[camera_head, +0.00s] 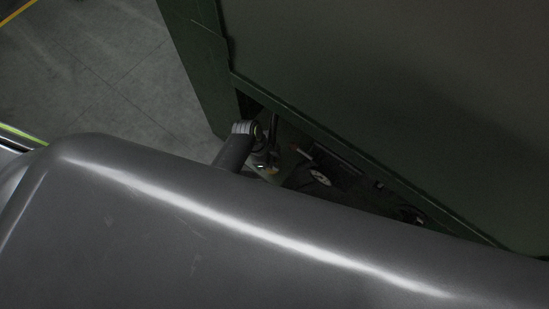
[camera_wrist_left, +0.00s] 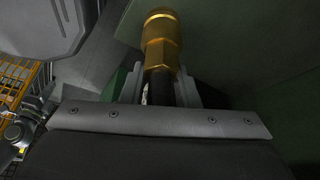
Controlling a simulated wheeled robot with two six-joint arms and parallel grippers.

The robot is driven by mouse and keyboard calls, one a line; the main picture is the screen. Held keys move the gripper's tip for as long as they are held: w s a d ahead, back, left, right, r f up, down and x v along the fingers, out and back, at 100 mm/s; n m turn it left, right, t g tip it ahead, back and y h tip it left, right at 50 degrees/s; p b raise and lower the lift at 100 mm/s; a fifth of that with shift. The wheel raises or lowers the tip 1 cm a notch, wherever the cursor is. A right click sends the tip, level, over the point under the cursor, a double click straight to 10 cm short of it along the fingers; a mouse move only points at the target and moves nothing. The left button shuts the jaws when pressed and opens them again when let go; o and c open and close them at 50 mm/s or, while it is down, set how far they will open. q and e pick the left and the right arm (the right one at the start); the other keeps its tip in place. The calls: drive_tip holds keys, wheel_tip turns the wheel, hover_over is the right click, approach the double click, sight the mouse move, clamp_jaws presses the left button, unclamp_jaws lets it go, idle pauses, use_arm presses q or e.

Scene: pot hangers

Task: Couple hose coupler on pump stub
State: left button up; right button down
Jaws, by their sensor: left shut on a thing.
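In the left wrist view, the brass hose coupler (camera_wrist_left: 161,42) has a hexagonal body and a rounded upper end. A dark hose runs from its lower end. My left gripper (camera_wrist_left: 161,76) is shut on the coupler, with a grey finger on each side. In the head view, the coupler cannot be made out clearly; my own large grey arm part covers the lower half. I cannot identify the pump stub in either view. My right gripper is not in view.
A dark green cabinet (camera_head: 400,90) fills the upper right of the head view. Grey tiled floor (camera_head: 95,75) lies clear at left. Yellow mesh (camera_wrist_left: 18,82) stands left in the wrist view.

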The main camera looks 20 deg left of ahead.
use_arm(q)
drive_tip(key=o, duration=1.1)
drive_tip(key=shift+o, duration=0.2)
drive_tip(key=p+v, duration=0.3)
drive_tip(key=v, duration=1.4)
drive_tip(key=shift+r+p, duration=0.2)
drive_tip(key=shift+p, duration=0.15)
